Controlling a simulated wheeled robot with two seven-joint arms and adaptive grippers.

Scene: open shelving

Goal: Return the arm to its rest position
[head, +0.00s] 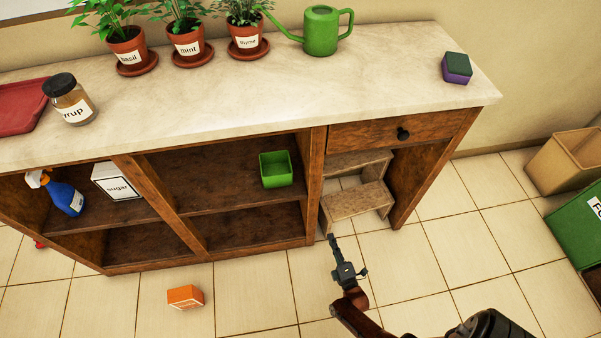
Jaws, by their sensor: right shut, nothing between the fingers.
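My right arm comes in from the bottom right. Its gripper (333,241) is shut and empty, in front of the wooden shelving unit (318,180) over the tiled floor. It shows close to the small wooden step stool (358,203) under the drawer (395,130); I cannot tell whether they touch. My left gripper is not in view.
The open shelves hold a green box (276,170), a sugar box (118,181) and a blue spray bottle (64,197). Potted herbs, a green watering can (321,31) and a syrup jar (70,100) stand on top. An orange box (185,297) lies on the floor. Bins (568,165) stand right.

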